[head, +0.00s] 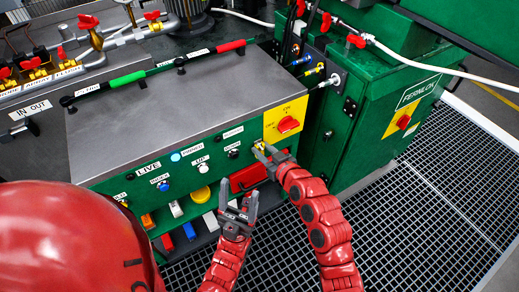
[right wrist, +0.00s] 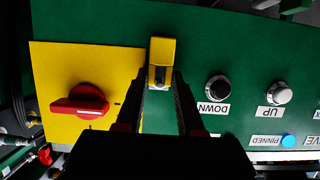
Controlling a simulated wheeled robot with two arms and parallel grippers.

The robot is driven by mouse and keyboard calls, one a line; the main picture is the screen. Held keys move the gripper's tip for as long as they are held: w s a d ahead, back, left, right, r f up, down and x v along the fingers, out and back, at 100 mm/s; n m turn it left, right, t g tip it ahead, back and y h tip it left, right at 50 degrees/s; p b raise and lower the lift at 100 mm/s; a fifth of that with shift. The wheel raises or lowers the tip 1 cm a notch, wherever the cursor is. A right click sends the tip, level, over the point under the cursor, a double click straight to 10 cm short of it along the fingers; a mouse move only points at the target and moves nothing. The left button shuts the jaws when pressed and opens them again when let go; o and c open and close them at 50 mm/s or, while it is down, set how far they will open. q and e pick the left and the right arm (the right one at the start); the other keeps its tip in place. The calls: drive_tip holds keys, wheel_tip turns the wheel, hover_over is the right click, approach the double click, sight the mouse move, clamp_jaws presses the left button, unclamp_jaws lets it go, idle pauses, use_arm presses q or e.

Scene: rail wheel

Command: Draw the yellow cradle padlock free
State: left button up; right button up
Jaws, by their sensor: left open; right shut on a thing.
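In the right wrist view the padlock (right wrist: 162,50) is a small upright yellow block with a grey lower part, beside the plate's edge. My right gripper (head: 264,153) is shut on it, with a dark finger on each side in the right wrist view (right wrist: 162,88). Whether the padlock still touches the panel is hidden. My left gripper (head: 240,207) is open and empty, lower down in front of the box.
The yellow plate (head: 271,135) carries a red rotary switch (head: 288,124). Push buttons and labels, such as DOWN (right wrist: 214,108) and UP (right wrist: 270,113), line the panel. A green cabinet (head: 345,125) stands at right. Grating floor (head: 400,220) is clear.

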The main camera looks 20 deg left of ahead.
clamp_jaws()
drive_tip(key=shift+s+d+b, duration=0.35)
drive_tip(key=shift+s+d, duration=0.55)
drive_tip(key=shift+d, duration=0.3)
drive_tip(key=shift+s+d, duration=0.2)
drive_tip(key=shift+d+b, duration=0.1)
drive_tip(key=shift+b, duration=0.2)
drive_tip(key=shift+s+d+b, duration=0.4)
drive_tip(key=shift+s+d, duration=0.85)
drive_tip(key=shift+d, duration=0.25)
